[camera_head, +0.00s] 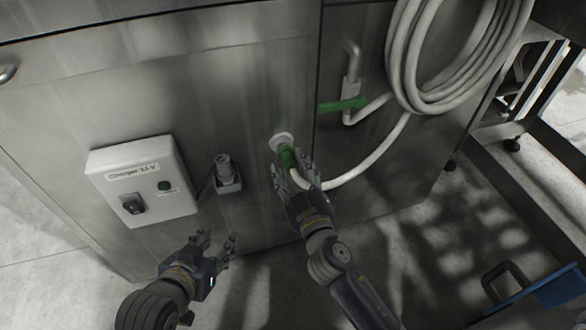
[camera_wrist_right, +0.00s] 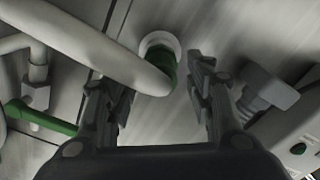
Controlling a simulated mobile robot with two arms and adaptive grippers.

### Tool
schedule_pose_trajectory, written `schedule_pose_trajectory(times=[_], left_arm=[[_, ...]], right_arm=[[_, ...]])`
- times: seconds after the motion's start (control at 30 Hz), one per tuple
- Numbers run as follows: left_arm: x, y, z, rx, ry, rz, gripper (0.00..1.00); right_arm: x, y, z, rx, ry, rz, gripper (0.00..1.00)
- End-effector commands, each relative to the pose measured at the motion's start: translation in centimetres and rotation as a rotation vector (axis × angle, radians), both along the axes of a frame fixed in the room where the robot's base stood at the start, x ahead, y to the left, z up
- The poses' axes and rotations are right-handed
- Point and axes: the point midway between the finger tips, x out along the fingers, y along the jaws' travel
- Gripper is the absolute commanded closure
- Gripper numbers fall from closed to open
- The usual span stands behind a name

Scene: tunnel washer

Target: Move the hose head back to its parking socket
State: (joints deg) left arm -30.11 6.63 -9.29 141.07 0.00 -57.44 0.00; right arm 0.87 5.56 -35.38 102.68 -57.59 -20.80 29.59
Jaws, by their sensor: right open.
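The green hose head (camera_head: 288,157) sits at a round white ring (camera_head: 282,141) on the steel panel, with the white hose (camera_head: 345,180) running from it. A grey socket-like fitting (camera_head: 227,172) is on the panel to the left. I cannot tell whether the ring or this fitting is the parking socket. My right gripper (camera_head: 290,178) is open at the hose head. In the right wrist view, the green hose head (camera_wrist_right: 166,68) shows between and beyond the open fingers (camera_wrist_right: 162,88); contact is unclear. My left gripper (camera_head: 219,241) is open and empty, low in front of the panel.
A coiled white hose (camera_head: 440,60) hangs at upper right, beside a pipe with a green lever (camera_head: 342,105). A blue object (camera_head: 550,292) is at lower right. Floor shows below the panel.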

Motion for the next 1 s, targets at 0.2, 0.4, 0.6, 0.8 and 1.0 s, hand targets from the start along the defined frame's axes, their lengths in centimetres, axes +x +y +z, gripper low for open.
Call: schedule_pose_trajectory(times=[0.2, 0.4, 0.6, 0.8, 1.0], left_arm=[[0.0, 0.0, 0.0, 0.001, 0.0, -0.002, 0.62], [0.0, 0.0, 0.0, 0.0, 0.001, 0.0, 0.62], [0.0, 0.0, -0.1, 0.0, 0.002, 0.0, 0.62], [0.0, 0.0, -0.1, 0.0, 0.002, 0.001, 0.62], [0.0, 0.0, -0.1, 0.0, 0.002, 0.001, 0.62]], right_arm=[[-1.1, -0.4, -0.2, 0.001, 0.003, 0.0, 0.51], [-4.3, -1.3, -0.2, 0.002, 0.004, 0.0, 0.51], [-7.5, -2.4, -0.2, 0.002, 0.004, -0.001, 0.51], [-9.9, -3.2, -0.1, 0.003, 0.003, -0.001, 0.51], [-11.2, -3.6, -0.1, 0.001, 0.0, 0.0, 0.51]])
